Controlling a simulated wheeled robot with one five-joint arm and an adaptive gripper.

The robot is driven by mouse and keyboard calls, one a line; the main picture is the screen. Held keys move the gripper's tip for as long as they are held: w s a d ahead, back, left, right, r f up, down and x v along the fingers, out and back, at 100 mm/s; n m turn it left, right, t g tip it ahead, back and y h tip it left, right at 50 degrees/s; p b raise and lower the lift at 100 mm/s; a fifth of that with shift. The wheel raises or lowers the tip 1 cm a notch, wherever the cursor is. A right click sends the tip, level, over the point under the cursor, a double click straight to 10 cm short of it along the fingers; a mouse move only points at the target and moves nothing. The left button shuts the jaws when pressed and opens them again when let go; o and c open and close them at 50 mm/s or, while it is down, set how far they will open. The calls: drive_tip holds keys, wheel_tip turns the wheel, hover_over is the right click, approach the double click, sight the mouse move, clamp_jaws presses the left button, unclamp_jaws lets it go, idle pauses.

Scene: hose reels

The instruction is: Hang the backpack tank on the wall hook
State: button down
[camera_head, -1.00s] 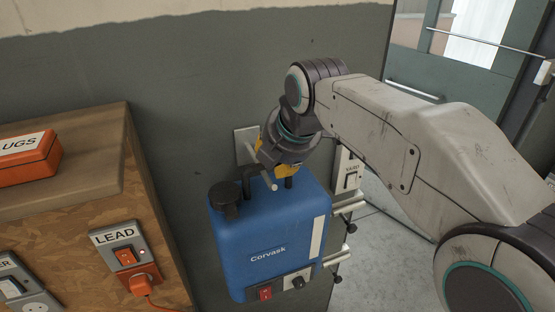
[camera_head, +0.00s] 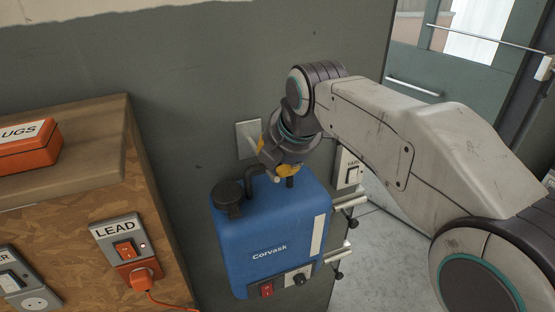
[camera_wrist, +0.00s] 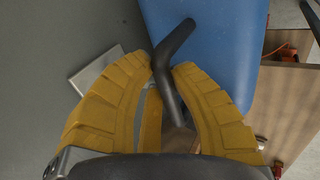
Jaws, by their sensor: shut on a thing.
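The blue backpack tank (camera_head: 272,235) hangs upright from my gripper (camera_head: 279,170), close in front of the grey wall. My gripper is shut on the tank's black carry handle, which also shows between the yellow fingers in the wrist view (camera_wrist: 173,55). The wall hook is a pale plate (camera_head: 247,138) with a light peg that sticks out beside my fingers, at handle height. The plate also shows at the left in the wrist view (camera_wrist: 92,72). My fingers partly cover the peg and handle, so I cannot tell whether the handle rests on the peg.
A wooden cabinet (camera_head: 75,148) stands at the left, with an orange box (camera_head: 28,150) on top and a LEAD switch and socket (camera_head: 125,250) on its front. More pegs (camera_head: 345,203) and a switch (camera_head: 350,172) are at the wall's right edge. Open floor lies right, before a door.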

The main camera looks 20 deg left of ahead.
drive_tip(key=shift+r, duration=0.25)
